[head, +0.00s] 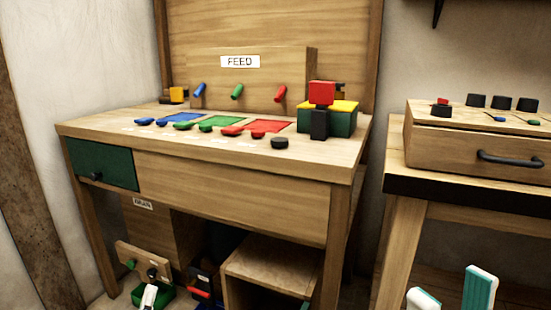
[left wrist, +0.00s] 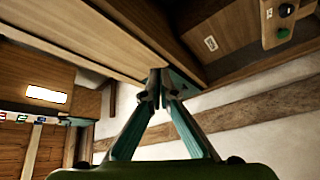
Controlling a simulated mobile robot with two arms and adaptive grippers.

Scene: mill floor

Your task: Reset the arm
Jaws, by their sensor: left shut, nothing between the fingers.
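My left gripper (head: 149,297) shows only as a small white and teal tip at the bottom left of the head view. It is low, in front of the knobbed wooden block under the bench. In the left wrist view the left gripper (left wrist: 164,85) has its two teal fingers brought together at the tips, with nothing held. My right gripper (head: 451,292) is at the bottom right of the head view, below the right-hand table. Its two white and teal fingers stand wide apart with nothing visible between them. Both arms are mostly out of frame.
A green drawer (head: 101,164), a wooden block with knobs (head: 143,262) and an open wooden box (head: 270,266) sit below. A drawer box (head: 470,150) stands right.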

